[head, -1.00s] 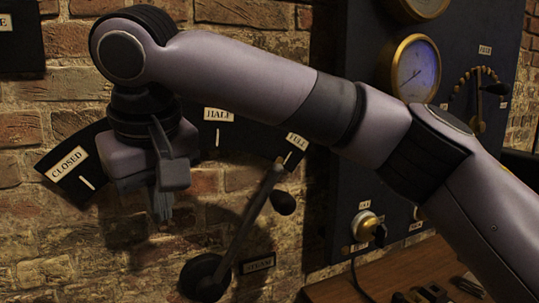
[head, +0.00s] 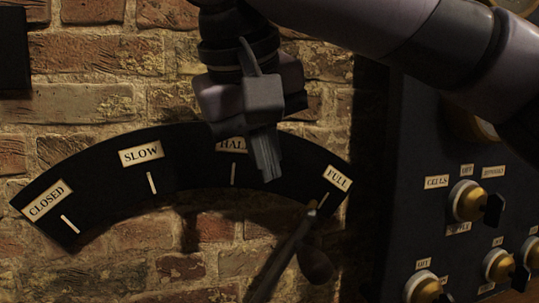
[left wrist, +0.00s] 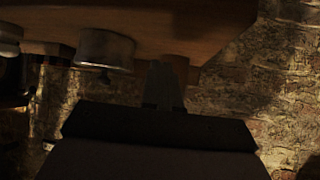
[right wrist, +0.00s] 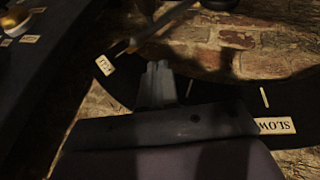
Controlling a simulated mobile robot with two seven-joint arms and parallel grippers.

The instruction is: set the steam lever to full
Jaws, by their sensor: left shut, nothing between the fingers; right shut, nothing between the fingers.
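The steam lever (head: 284,262) is on the brick wall, low in the head view. Its tip points at the mark below the FULL label (head: 337,178), and a dark round knob (head: 315,264) sticks out beside its arm. The black curved scale plate (head: 105,185) carries CLOSED, SLOW, HALF and FULL. My right gripper (head: 268,178) is shut and empty, in front of the plate near HALF, up and left of the lever and apart from it. In the right wrist view the lever (right wrist: 158,25) shows beyond the fingers. My left gripper (left wrist: 165,85) is shut and empty. The lever's pivot is out of view.
A dark panel with labelled knobs (head: 467,201) stands right of the scale. My right arm crosses the top right. In the left wrist view a wooden board (left wrist: 140,20) with a metal cylinder (left wrist: 104,48) lies close to the left fingers.

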